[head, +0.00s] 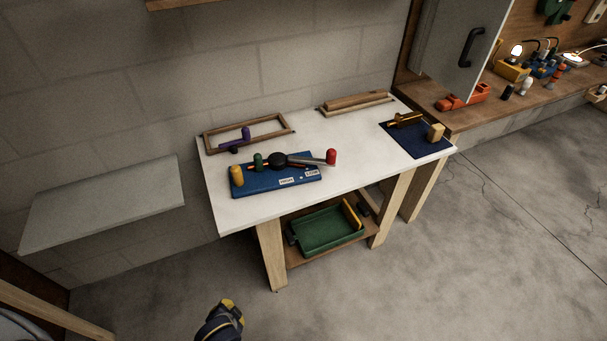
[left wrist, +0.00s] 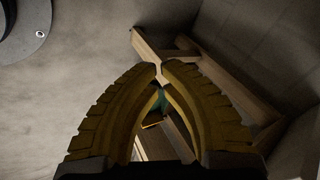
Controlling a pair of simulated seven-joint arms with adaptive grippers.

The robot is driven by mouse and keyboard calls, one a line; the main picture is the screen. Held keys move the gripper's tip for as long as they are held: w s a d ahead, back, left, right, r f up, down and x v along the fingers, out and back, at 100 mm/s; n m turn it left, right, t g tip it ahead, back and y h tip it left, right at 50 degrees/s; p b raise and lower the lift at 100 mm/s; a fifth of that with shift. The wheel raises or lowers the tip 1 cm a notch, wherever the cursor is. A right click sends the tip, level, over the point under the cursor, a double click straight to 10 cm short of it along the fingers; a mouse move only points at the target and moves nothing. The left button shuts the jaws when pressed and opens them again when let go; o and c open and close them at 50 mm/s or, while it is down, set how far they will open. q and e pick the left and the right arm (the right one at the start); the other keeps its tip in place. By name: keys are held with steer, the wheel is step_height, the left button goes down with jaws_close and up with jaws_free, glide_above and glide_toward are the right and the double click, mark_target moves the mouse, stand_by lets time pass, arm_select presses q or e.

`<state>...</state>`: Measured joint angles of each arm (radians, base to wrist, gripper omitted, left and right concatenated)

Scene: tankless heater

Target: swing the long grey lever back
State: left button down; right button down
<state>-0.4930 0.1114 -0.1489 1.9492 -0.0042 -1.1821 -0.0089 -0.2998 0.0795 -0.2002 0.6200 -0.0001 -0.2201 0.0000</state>
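A blue base (head: 256,183) lies on the white table. The long grey lever (head: 310,160) runs right from a dark round hub (head: 280,159) on it and ends in a red knob (head: 331,157). White labels are on the front of the base; their words are too small to read surely. A yellow knob (head: 236,175) and a green knob (head: 258,160) stand left of the hub. My left gripper (head: 232,308) is low in front of the table, well away from the lever. In the left wrist view its yellow fingertips (left wrist: 160,66) meet, with nothing between them. My right gripper is not in view.
The white table (head: 235,215) also bears wooden frames (head: 250,131) at the back and a dark blue mat (head: 417,148) at right. A green bin (head: 325,230) sits on the lower shelf. A pale wall shelf (head: 105,200) is at left. The floor in front is clear.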

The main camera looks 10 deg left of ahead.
arm_select(q)
steer(key=w+d+r+m+t, duration=0.1)
steer(key=w+r+t, duration=0.1)
steer(key=w+r, duration=0.45)
steer(key=w+d+r+m+t, duration=0.2)
steer(key=w+r, duration=0.1)
steer(key=r, duration=0.7)
steer(key=w+d+r+m+t+h, duration=0.3)
steer(key=w+d+r+m+h, duration=0.35)
steer(key=w+d, duration=0.3)
steer(key=w+d+r+m+t+h, duration=0.3)
steer(key=w+d+r+m+h, duration=0.35)
steer(key=d, duration=0.45)
steer(key=shift+m+y, duration=0.5)
steer(key=shift+y, duration=0.1)
steer(key=x, duration=0.4)
steer(key=w+a+x, duration=0.1)
steer(key=x, duration=0.3)
steer(key=a+x, duration=0.1)
steer(key=x, duration=0.3)
steer(key=shift+w+f, duration=0.4)
steer(key=shift+w, duration=0.05)
steer(key=shift+w+a, duration=0.2)
steer(key=shift+w, duration=0.7)
